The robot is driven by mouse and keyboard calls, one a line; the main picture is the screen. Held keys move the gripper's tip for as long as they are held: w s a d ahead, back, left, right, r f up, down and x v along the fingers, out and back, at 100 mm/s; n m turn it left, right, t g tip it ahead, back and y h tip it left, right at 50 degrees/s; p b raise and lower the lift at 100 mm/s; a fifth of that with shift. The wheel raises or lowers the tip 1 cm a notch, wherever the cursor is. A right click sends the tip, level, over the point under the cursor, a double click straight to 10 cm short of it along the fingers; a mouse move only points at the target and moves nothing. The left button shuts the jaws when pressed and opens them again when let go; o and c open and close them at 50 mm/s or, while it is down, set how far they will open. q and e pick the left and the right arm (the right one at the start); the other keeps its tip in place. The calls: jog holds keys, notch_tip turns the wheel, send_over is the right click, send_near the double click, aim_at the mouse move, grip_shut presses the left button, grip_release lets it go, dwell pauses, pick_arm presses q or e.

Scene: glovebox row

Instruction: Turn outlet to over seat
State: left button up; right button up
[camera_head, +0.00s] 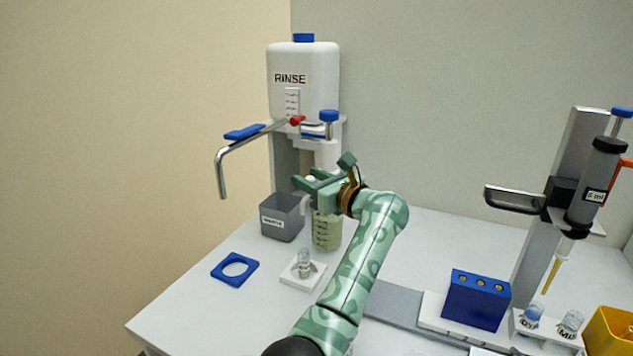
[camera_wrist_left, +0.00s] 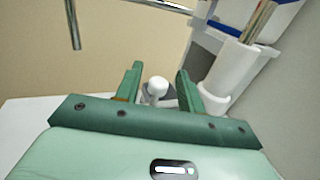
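The outlet (camera_head: 221,165) is a bent metal tube on the RINSE bottle (camera_head: 303,75). It reaches left and its end points down, left of the grey bin. A blue pad (camera_head: 245,132) sits on its arm. The tube's end also shows at upper left in the left wrist view (camera_wrist_left: 72,25). The likely seat, a blue square plate with a round hole (camera_head: 217,270), lies on the table. My left gripper (camera_head: 308,181) is below the bottle, apart from the outlet. Its fingers look open, with a white rounded knob (camera_wrist_left: 156,87) between or beyond them; contact is unclear. My right gripper is not in view.
A grey bin (camera_head: 282,222) and a green-marked container (camera_head: 326,232) stand below the bottle. A small glass vial (camera_head: 304,262) stands on a white base. A blue block (camera_head: 476,300) and a pipette stand (camera_head: 560,180) are at right. The front left table is clear.

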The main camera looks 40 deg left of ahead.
pick_arm(q)
jog(key=p+v, duration=0.2)
jog(key=v, duration=1.4)
jog(key=shift+d, duration=0.2)
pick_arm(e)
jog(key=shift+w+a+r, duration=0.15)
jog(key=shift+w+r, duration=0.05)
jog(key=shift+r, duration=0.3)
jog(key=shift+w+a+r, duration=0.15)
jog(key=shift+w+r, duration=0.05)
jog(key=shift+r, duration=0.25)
pick_arm(q)
jog(key=shift+f, duration=0.1)
